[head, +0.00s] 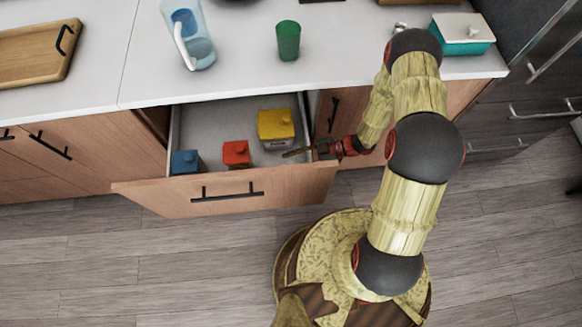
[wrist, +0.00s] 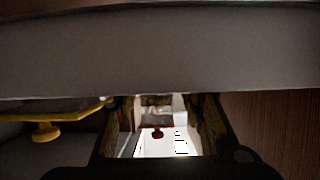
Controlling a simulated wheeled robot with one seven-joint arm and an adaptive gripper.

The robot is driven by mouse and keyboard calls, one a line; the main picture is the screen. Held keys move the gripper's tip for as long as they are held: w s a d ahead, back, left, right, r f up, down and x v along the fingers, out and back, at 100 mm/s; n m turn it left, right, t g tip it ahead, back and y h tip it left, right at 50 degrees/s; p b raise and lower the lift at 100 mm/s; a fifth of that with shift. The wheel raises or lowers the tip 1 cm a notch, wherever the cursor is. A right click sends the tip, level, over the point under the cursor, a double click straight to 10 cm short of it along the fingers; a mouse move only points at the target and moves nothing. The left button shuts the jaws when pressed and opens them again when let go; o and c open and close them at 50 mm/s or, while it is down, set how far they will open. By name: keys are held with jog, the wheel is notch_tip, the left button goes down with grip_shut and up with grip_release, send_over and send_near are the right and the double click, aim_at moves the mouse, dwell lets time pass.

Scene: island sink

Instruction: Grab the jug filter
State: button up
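A clear jug (head: 188,35) with a white handle stands on the counter, with a blue part inside its top. The open drawer below holds a yellow box (head: 274,126), a red box (head: 236,153) and a blue box (head: 185,162), each with a small knob. I cannot tell for sure which thing is the jug filter. My gripper (head: 297,153) is at the drawer's right front, just in front of the yellow box, pointing left. In the wrist view my gripper (wrist: 160,130) is open, with a small red knob (wrist: 157,132) showing beyond the gap. A yellow knobbed thing (wrist: 45,131) lies left, outside the fingers.
The drawer front (head: 225,192) stands out from the cabinet, near my arm. A grey-white surface (wrist: 160,50) crosses the wrist view close up. On the counter are a green cup (head: 288,40), a wooden tray (head: 35,55) and a teal container (head: 462,35). Open floor lies in front.

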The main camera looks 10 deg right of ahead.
jog(key=shift+c, duration=1.1)
jog(key=c, duration=0.8)
